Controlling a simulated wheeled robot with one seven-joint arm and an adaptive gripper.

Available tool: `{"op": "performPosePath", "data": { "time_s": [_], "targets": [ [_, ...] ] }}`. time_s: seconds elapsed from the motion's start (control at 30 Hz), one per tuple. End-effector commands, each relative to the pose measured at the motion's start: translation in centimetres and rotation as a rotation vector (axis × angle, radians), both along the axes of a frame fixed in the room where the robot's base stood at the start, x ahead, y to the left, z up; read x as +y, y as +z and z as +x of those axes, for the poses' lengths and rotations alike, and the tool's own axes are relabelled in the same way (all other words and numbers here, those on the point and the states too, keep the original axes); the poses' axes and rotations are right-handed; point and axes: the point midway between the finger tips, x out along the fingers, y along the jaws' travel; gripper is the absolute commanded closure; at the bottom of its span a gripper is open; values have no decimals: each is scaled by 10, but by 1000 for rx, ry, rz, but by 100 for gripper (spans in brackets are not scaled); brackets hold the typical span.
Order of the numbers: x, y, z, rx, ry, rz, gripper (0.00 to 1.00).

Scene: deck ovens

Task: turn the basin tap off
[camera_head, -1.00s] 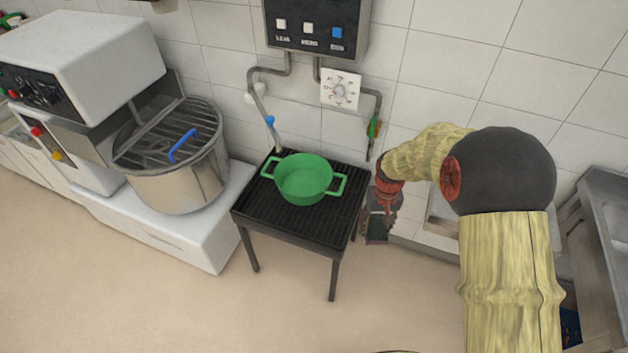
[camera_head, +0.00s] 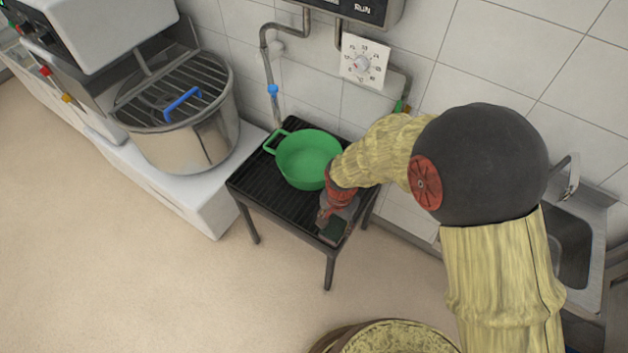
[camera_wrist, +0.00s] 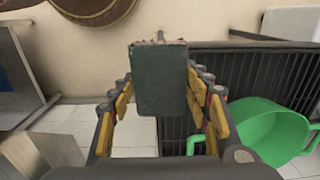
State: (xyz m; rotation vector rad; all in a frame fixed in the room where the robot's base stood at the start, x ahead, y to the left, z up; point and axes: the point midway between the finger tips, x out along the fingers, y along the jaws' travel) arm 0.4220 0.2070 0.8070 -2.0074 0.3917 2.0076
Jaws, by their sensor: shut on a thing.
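The steel basin (camera_head: 570,247) is at the right of the head view, partly hidden behind my arm. A grey metal tap (camera_head: 570,180) stands at its back edge. Whether water runs from it cannot be told. My gripper (camera_head: 336,214) is well to the left of the basin, over the right front part of the black slatted stand. It is shut on a dark green block (camera_head: 333,230), which also shows between the fingers in the wrist view (camera_wrist: 160,80). The tap is far from the gripper.
A green pot (camera_head: 305,158) sits on the black stand (camera_head: 265,188), close to my gripper. A steel mixer bowl (camera_head: 190,145) stands at the left. A dial plate (camera_head: 364,62) and pipes are on the wall. The floor in front is free at the left; a round woven-looking thing is at the bottom.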

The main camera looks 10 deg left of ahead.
Motion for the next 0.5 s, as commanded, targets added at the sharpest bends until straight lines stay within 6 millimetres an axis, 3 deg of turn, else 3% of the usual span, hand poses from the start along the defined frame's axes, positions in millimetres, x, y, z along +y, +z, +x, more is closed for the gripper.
{"op": "performPosePath", "data": {
  "time_s": [0.43, 0.5],
  "targets": [
    [29, -45, 85, 0, -6, -1, 72],
    [32, -59, 93, 3, -5, -2, 72]
  ]
}}
